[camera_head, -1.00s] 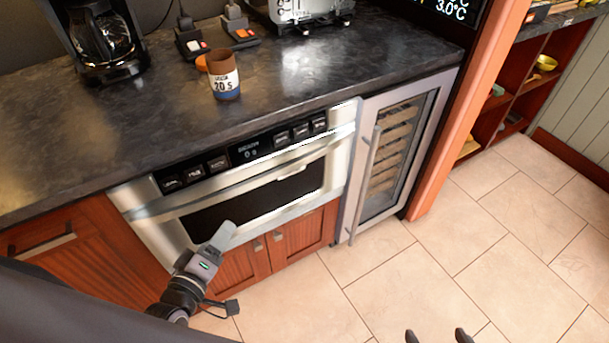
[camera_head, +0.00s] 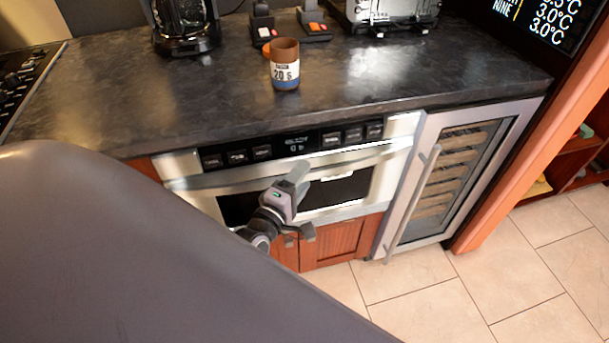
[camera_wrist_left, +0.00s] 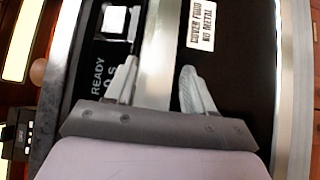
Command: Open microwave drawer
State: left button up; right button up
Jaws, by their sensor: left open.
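The microwave drawer (camera_head: 350,189) is a stainless steel unit with a dark window, set under the counter, and it looks shut. Its silver handle bar (camera_head: 378,151) runs across the front below the black control panel (camera_head: 292,145). My left gripper (camera_head: 298,178) is at the middle of the drawer front, hiding part of the handle and window. In the left wrist view the open fingers (camera_wrist_left: 153,88) lie on either side of the silver handle bar (camera_wrist_left: 157,50). Contact with the bar cannot be told. My right gripper is out of view.
A wine cooler (camera_head: 455,175) with a vertical handle stands right of the drawer. Wooden cabinet doors (camera_head: 335,243) are below. Tiled floor (camera_head: 420,285) is clear at the lower right.

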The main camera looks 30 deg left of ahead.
pick_arm(q)
jog(key=shift+w, duration=0.75)
grip_shut()
